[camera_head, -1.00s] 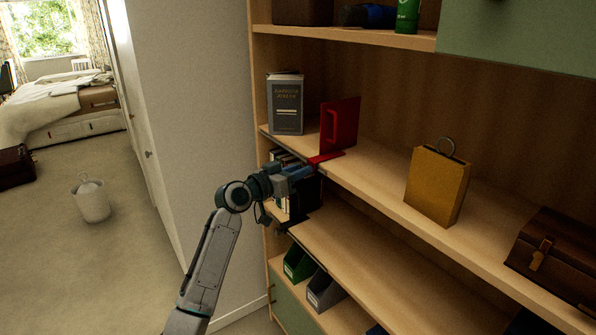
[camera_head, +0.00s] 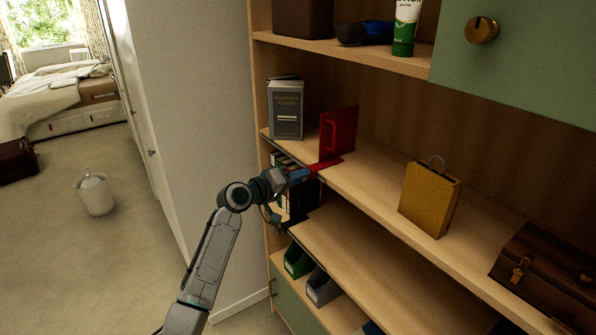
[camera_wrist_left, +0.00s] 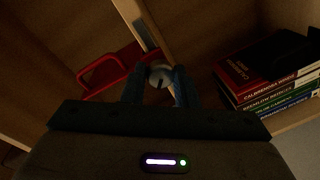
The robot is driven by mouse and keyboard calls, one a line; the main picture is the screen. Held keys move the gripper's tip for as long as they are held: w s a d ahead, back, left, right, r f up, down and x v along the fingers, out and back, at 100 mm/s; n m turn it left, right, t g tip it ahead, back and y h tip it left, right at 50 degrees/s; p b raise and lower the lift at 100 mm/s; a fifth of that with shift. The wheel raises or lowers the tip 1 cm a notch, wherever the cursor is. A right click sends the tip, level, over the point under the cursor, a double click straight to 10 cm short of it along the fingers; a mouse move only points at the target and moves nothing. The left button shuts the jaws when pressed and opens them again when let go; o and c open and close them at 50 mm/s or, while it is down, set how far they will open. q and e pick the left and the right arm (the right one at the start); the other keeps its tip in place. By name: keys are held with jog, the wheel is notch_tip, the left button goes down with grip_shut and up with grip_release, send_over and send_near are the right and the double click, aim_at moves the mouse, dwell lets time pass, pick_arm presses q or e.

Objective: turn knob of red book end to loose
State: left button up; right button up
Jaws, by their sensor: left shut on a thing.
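The red book end (camera_head: 339,132) stands upright on the shelf, its base plate reaching the shelf's front edge. It also shows in the left wrist view (camera_wrist_left: 107,70). A round grey knob with a slot (camera_wrist_left: 160,76) sits at the shelf edge. My left gripper (camera_head: 304,174) is at the front edge below the book end. In the left wrist view its blue fingers (camera_wrist_left: 159,87) lie on either side of the knob and are shut on it. The knob is hidden in the head view. My right gripper is not in view.
A grey book (camera_head: 286,112) stands left of the book end. A yellow bag-like holder (camera_head: 429,200) and a brown chest (camera_head: 545,270) stand to the right. The wall (camera_head: 195,130) is close on the left.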

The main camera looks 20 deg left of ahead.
pick_arm(q)
jog(key=shift+a+n+g+h+p, duration=0.1)
jog(key=shift+n+g+h+p, duration=0.2)
jog(key=shift+n+p, duration=1.3)
jog(key=shift+n+g+h+p, duration=0.25)
jog(key=shift+n+p, duration=0.7)
jog(key=shift+n, duration=1.15)
jog(key=shift+f, duration=0.1)
jog(key=o, duration=0.9)
jog(key=shift+o, duration=0.3)
